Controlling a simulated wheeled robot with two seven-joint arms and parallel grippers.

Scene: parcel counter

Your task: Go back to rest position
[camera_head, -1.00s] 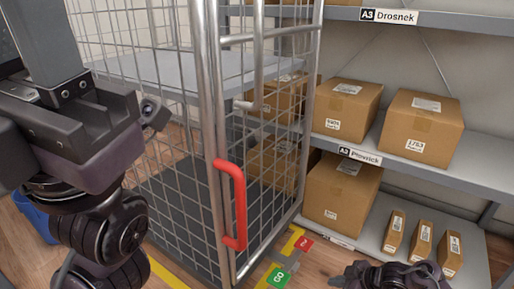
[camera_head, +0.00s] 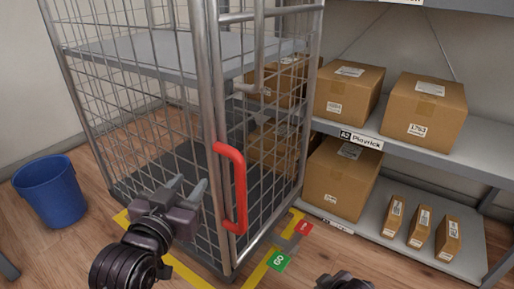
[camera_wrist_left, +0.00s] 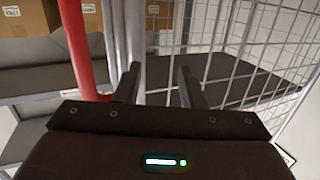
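My left gripper (camera_head: 188,190) is in front of the wire cage trolley (camera_head: 212,120), low and just left of its red handle (camera_head: 232,188). Its two fingers are spread apart with nothing between them. In the left wrist view the open fingers (camera_wrist_left: 158,85) point at the cage's mesh and posts, and the red handle (camera_wrist_left: 82,45) stands to the left of them. My right gripper (camera_head: 343,281) shows only in part at the bottom edge of the head view; its fingers are not clear enough to judge.
Shelves (camera_head: 455,180) with several brown boxes (camera_head: 425,108) stand on the right. A blue bin (camera_head: 50,192) stands on the floor at the left.

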